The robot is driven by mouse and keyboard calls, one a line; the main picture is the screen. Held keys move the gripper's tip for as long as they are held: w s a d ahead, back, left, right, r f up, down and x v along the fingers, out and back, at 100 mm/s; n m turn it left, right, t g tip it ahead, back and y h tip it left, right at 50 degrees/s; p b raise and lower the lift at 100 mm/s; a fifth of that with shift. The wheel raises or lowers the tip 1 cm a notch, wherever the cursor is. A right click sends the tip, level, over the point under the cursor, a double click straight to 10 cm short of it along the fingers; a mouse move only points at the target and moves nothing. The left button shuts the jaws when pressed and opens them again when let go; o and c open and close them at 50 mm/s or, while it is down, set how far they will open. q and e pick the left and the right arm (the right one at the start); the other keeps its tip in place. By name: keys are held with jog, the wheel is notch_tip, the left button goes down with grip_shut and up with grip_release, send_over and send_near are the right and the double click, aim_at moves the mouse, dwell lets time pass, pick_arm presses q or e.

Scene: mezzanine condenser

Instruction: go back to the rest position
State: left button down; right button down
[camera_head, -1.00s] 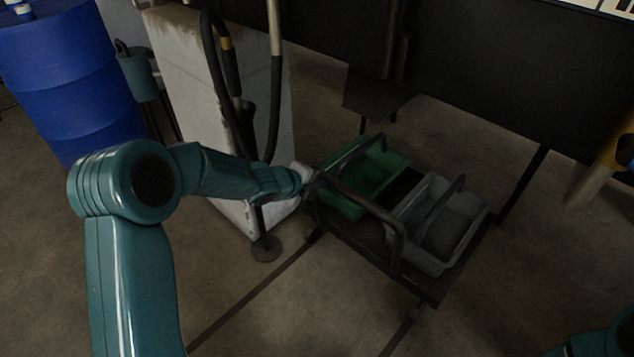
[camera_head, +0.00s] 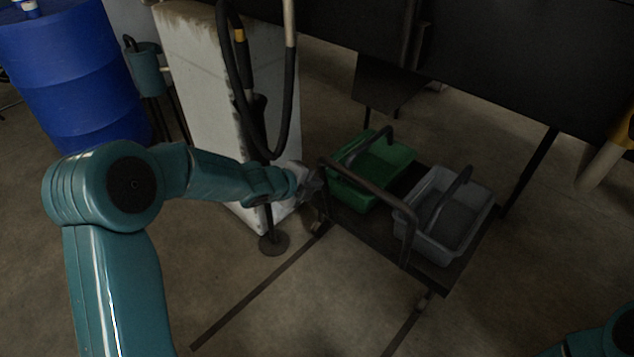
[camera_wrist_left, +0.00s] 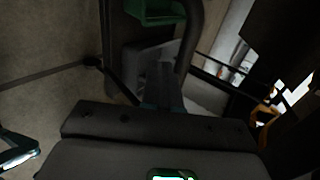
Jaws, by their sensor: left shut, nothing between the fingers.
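My left gripper (camera_head: 314,180) is at the end of my teal left arm, by the near left end of the dark cart (camera_head: 345,222). It is shut with nothing held. In the left wrist view its shut fingers (camera_wrist_left: 165,85) show in front of the cart. In the head view it appears close to the cart's dark push handle (camera_head: 372,188); I cannot tell whether they touch. My right gripper is out of view; only a teal part of my right arm shows at the lower right.
The cart carries a green tub (camera_head: 398,160) and a grey tub (camera_head: 475,215). A pale upright panel (camera_head: 200,70) with dark hoses (camera_head: 288,110) stands behind my left arm. A blue drum (camera_head: 65,75) is at the far left. Floor at the front centre is clear.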

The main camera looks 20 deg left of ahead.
pick_arm(q)
jog(key=p+v, duration=0.2)
jog(key=v, duration=0.4)
jog(key=s+d+f+n+g+h, duration=0.1)
jog(key=s+d+f+n+g, duration=0.2)
jog(key=s+d+f, duration=0.45)
jog(key=s+d+f+n+g+h, duration=0.1)
jog(key=s+d+f+n+g, duration=0.25)
jog(key=f, duration=0.65)
jog(key=s+d+f+n+g+y, duration=0.15)
jog(key=s+f+n, duration=0.25)
jog(key=s+n, duration=0.4)
jog(key=s+d+f+n+g, duration=0.15)
jog(key=s+f+n, duration=0.25)
jog(key=s+n, duration=0.45)
notch_tip(320, 180, up, 23)
jog(key=n+p, duration=0.1)
jog(key=p, duration=2.2)
jog(key=shift+a, duration=0.3)
